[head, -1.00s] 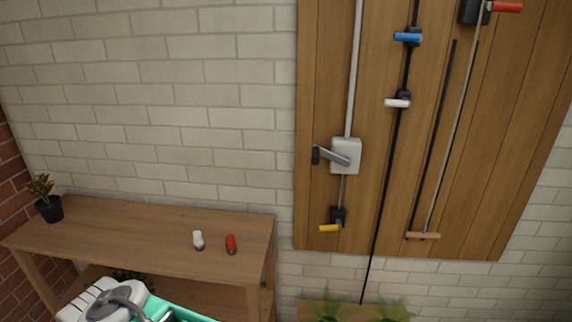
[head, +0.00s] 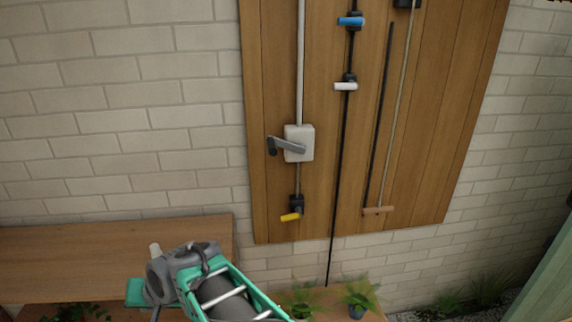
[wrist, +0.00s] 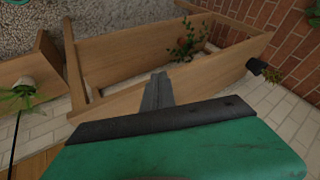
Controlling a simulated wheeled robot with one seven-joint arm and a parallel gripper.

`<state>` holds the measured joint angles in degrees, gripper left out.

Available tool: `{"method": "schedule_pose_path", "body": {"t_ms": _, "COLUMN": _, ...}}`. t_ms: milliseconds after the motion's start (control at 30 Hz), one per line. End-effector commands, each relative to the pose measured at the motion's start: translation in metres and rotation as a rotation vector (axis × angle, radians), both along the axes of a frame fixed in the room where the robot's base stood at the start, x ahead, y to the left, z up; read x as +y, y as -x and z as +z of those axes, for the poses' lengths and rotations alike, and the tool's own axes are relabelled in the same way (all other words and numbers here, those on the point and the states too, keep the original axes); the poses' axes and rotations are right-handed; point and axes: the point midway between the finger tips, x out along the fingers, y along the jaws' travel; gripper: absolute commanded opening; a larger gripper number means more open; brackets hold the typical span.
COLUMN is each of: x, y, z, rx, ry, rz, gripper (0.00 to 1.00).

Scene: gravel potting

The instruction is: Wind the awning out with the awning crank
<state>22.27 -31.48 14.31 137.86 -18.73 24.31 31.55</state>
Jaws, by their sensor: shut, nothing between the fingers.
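A grey crank arm with a dark grip (head: 286,147), which looks like the awning crank, sits on a white box (head: 305,143) on the wooden wall panel. The crank points left and slightly up. A pale rod (head: 300,60) runs up from the box. My gripper (wrist: 157,92) shows in the wrist view with its dark fingers together and empty, over the wooden bench. In the head view my arm is at the lower left, below and left of the crank and well apart from it. The awning itself is not visible.
Yellow (head: 289,217), white (head: 345,86) and blue (head: 351,21) handles also sit on the panel. A wooden-handled tool (head: 377,210) hangs at its right. A wooden bench (head: 60,255) is at left. Potted plants (head: 358,298) stand below the panel.

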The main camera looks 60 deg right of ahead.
Motion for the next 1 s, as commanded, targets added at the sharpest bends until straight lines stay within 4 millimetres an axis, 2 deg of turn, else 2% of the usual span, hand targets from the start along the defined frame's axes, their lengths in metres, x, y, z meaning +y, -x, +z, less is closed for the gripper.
{"method": "schedule_pose_path", "body": {"t_ms": 33, "x": -0.032, "y": -0.016, "z": -0.006, "rx": -0.090, "ry": -0.142, "rz": -0.194, "gripper": 0.00}}
{"method": "schedule_pose_path", "body": {"t_ms": 67, "x": -0.050, "y": -0.026, "z": -0.003, "rx": -0.160, "ry": -0.245, "rz": -0.312, "gripper": 0.00}}
{"method": "schedule_pose_path", "body": {"t_ms": 100, "x": -0.077, "y": -0.036, "z": 0.004, "rx": -0.260, "ry": -0.391, "rz": -0.468, "gripper": 0.00}}
{"method": "schedule_pose_path", "body": {"t_ms": 167, "x": -0.123, "y": -0.042, "z": 0.020, "rx": -0.425, "ry": -0.628, "rz": -0.689, "gripper": 0.00}}
{"method": "schedule_pose_path", "body": {"t_ms": 200, "x": -0.157, "y": -0.038, "z": 0.032, "rx": -0.547, "ry": -0.796, "rz": -0.827, "gripper": 0.00}}
{"method": "schedule_pose_path", "body": {"t_ms": 267, "x": -0.210, "y": -0.021, "z": 0.052, "rx": -0.738, "ry": -1.054, "rz": -1.002, "gripper": 0.00}}
{"method": "schedule_pose_path", "body": {"t_ms": 300, "x": -0.243, "y": -0.003, "z": 0.066, "rx": -0.870, "ry": -1.219, "rz": -1.091, "gripper": 0.00}}
{"method": "schedule_pose_path", "body": {"t_ms": 367, "x": -0.287, "y": 0.030, "z": 0.083, "rx": -1.056, "ry": -1.444, "rz": -1.178, "gripper": 0.00}}
{"method": "schedule_pose_path", "body": {"t_ms": 400, "x": -0.310, "y": 0.054, "z": 0.092, "rx": -1.169, "ry": -1.571, "rz": -1.209, "gripper": 0.00}}
{"method": "schedule_pose_path", "body": {"t_ms": 500, "x": -0.346, "y": 0.100, "z": 0.107, "rx": -1.371, "ry": -1.794, "rz": -1.223, "gripper": 0.00}}
{"method": "schedule_pose_path", "body": {"t_ms": 600, "x": -0.358, "y": 0.118, "z": 0.114, "rx": -1.450, "ry": -1.886, "rz": -1.211, "gripper": 0.00}}
{"method": "schedule_pose_path", "body": {"t_ms": 733, "x": -0.368, "y": 0.111, "z": 0.120, "rx": -1.453, "ry": -1.897, "rz": -1.206, "gripper": 0.00}}
{"method": "schedule_pose_path", "body": {"t_ms": 1000, "x": -0.406, "y": 0.071, "z": 0.136, "rx": -1.449, "ry": -1.892, "rz": -1.206, "gripper": 0.00}}
